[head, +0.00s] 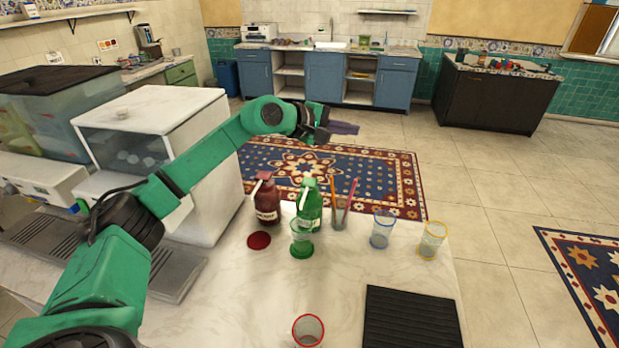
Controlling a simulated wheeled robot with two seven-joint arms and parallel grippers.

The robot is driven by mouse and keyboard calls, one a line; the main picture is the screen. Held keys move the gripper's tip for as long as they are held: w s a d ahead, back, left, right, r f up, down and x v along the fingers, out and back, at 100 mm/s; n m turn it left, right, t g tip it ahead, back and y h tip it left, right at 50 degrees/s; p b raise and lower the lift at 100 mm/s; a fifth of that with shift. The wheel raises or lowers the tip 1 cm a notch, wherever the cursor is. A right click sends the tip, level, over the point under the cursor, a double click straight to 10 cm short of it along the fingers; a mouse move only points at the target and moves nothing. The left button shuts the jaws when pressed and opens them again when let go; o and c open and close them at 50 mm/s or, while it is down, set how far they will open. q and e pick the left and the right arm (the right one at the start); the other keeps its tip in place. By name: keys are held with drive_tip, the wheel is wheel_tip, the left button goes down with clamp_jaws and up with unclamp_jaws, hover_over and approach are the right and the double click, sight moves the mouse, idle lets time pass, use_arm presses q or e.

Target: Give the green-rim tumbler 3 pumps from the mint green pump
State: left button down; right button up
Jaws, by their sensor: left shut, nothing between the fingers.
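The green pump bottle (309,205) stands upright on the marble counter. The green-rim tumbler (301,232) stands right in front of it, on a green round base or coaster (302,251). A pale spout on the bottle points down toward the tumbler. Whether the tumbler holds any liquid is too small to tell. My left gripper (345,128) is shut and empty. It is raised in the air, and in the picture it appears above and beyond the green bottle, touching nothing. My right gripper is not in view.
A dark red pump bottle (267,201) stands left of the green one, behind a red coaster (259,240). A cup with sticks (339,217), a blue-rim tumbler (382,232) and a yellow-rim tumbler (431,243) stand right. A red-rim tumbler (308,331) and black mat (408,318) are nearer.

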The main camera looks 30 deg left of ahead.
use_arm(q)
wheel_tip(320, 180, up, 13)
drive_tip(key=n+t+h+p, duration=0.3)
drive_tip(key=n+t, duration=0.1)
drive_tip(key=n, duration=0.7)
drive_tip(key=w+a+f+n+t+y+p, duration=0.15)
drive_tip(key=a+n+y, duration=0.35)
drive_tip(key=n, duration=0.7)
drive_tip(key=w+a+r+n+t+y+p, duration=0.1)
drive_tip(key=w+a+n+y+p, duration=0.2)
drive_tip(key=a+n, duration=0.6)
drive_tip(key=s+d+f+n+g+p, duration=0.1)
drive_tip(key=s+f+n+g, duration=0.1)
drive_tip(key=f+n+g, duration=0.2)
drive_tip(key=s+d+f+n+g+p, duration=0.1)
drive_tip(key=f+n+g, duration=0.4)
drive_tip(key=f+n, duration=0.6)
wheel_tip(320, 180, down, 4)
drive_tip(key=shift+s+d+r+n+y, duration=0.1)
drive_tip(key=shift+s+d+n+y, duration=0.25)
drive_tip(key=shift+s+d, duration=0.45)
drive_tip(key=shift+s+a, duration=0.15)
drive_tip(key=shift+a, duration=0.05)
